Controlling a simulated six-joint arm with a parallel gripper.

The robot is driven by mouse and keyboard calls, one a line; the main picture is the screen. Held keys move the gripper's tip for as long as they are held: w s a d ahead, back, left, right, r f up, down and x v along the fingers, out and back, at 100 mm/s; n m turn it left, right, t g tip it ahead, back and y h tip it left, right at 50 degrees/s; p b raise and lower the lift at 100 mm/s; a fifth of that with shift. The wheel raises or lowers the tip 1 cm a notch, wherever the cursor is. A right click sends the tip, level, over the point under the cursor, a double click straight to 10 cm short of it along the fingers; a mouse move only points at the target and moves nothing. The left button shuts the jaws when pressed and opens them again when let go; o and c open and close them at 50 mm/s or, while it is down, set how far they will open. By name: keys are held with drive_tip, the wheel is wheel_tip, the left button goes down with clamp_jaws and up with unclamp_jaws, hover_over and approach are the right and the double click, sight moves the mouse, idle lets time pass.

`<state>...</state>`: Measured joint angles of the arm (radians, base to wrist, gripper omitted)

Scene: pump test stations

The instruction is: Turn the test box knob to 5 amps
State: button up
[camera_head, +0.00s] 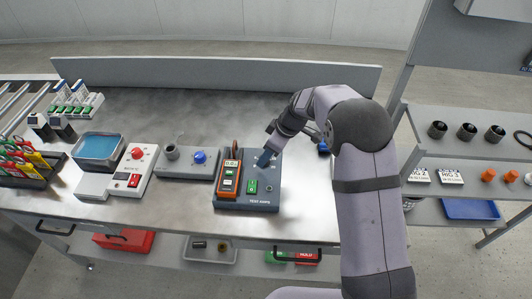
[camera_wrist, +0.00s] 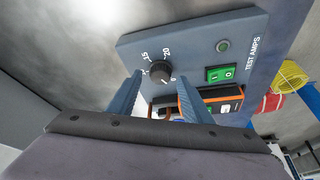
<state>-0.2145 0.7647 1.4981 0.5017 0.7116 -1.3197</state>
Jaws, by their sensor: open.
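The test box (camera_head: 262,206) is a dark grey-blue box marked TEST AMPS on the bench, and it fills the upper part of the wrist view (camera_wrist: 200,42). I cannot tell surely which mark the knob points to. My gripper (camera_wrist: 159,82) is open, with one blue finger on each side of the knob. I cannot tell whether the fingers touch it.
An orange meter (camera_head: 229,179) and a green switch (camera_head: 252,187) sit on the box near my gripper; the switch also shows in the wrist view (camera_wrist: 220,73). A grey unit with a blue knob (camera_head: 199,157) stands just left. The bench behind the box is clear.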

drive_tip(key=shift+x, duration=0.75)
drive_tip(key=c, duration=1)
drive_tip(key=shift+c, duration=0.2)
